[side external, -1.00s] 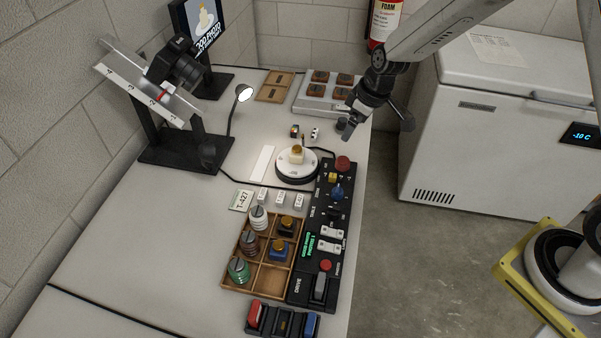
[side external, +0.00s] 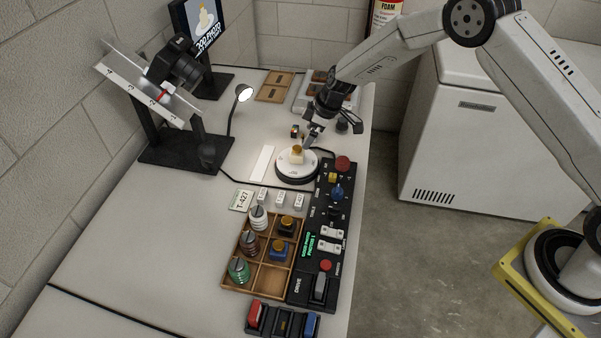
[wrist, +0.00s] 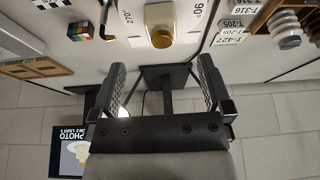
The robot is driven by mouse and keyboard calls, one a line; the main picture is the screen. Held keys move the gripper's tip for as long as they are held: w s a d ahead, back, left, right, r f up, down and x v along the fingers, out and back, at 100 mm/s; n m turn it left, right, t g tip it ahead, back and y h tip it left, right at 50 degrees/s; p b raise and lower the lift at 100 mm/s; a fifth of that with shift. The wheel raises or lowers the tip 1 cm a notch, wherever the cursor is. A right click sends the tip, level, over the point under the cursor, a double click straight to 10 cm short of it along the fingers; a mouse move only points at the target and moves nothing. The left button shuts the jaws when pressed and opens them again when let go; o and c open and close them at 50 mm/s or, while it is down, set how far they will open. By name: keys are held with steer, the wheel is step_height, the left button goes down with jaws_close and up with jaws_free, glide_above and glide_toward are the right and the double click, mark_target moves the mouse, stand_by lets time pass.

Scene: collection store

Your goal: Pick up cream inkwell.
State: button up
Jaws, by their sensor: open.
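The cream inkwell (side external: 297,156) stands upright on the round white turntable (side external: 290,174), with a brown-gold stopper on top. In the wrist view the inkwell (wrist: 160,22) is near the top centre, beyond the fingertips. My gripper (side external: 308,141) is just above and behind the inkwell in the side view, tilted down toward it. In the wrist view my gripper (wrist: 162,75) is open, its two fingers well apart with nothing between them. A gap shows there between the fingertips and the inkwell.
A lamp (side external: 243,93) and camera stand (side external: 185,152) are left of the turntable. A small colour cube (wrist: 81,30) lies close by.

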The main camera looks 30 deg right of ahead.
mark_target(300, 148)
steer(key=shift+x, duration=1.25)
steer(key=shift+f, duration=0.1)
steer(key=shift+x, duration=2.5)
steer(key=shift+a, duration=0.2)
jaws_close()
